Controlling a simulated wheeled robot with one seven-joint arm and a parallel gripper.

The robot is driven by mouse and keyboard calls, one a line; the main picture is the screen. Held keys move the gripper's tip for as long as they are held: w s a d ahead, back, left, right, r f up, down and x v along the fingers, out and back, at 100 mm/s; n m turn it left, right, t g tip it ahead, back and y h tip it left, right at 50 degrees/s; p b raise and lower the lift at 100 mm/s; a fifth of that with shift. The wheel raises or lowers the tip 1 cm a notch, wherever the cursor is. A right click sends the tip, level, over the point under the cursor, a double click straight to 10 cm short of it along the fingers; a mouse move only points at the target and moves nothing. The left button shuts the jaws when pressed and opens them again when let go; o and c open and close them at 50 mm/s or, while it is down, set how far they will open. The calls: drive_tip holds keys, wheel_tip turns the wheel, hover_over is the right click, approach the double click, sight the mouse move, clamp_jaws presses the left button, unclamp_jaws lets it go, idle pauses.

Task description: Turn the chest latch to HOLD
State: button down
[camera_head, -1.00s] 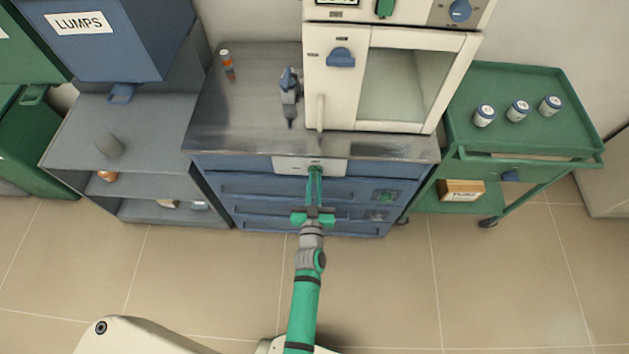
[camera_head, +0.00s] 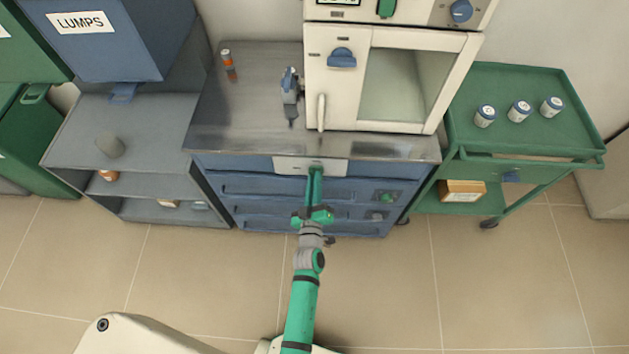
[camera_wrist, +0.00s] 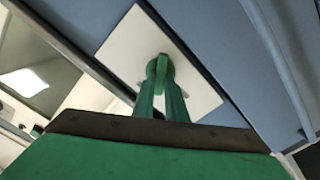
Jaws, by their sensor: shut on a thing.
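The blue drawer chest (camera_head: 255,187) stands in the middle, with a pale latch plate (camera_head: 290,165) at the top of its front. In the wrist view the plate (camera_wrist: 128,45) looks tilted, and a green latch handle (camera_wrist: 161,67) sits at its middle. My gripper (camera_head: 316,172) reaches the plate from the front. In the wrist view its two green fingers (camera_wrist: 162,88) are shut on the latch handle and partly cover it. The plate's markings are too small to read.
A white furnace (camera_head: 315,95) with a glass window stands on the chest's metal top. A grey shelf unit (camera_head: 75,140) is at left and a green cart (camera_head: 550,85) with several small jars at right. The floor in front is clear.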

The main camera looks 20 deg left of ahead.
drive_tip(key=n, duration=1)
drive_tip(key=shift+s+a+f, duration=0.1)
drive_tip(key=shift+a+f, duration=0.05)
drive_tip(key=shift+f, duration=0.15)
drive_tip(key=shift+n, duration=0.4)
drive_tip(key=c, duration=1.8)
unclamp_jaws()
drive_tip(key=v, duration=1)
drive_tip(key=shift+s, duration=0.4)
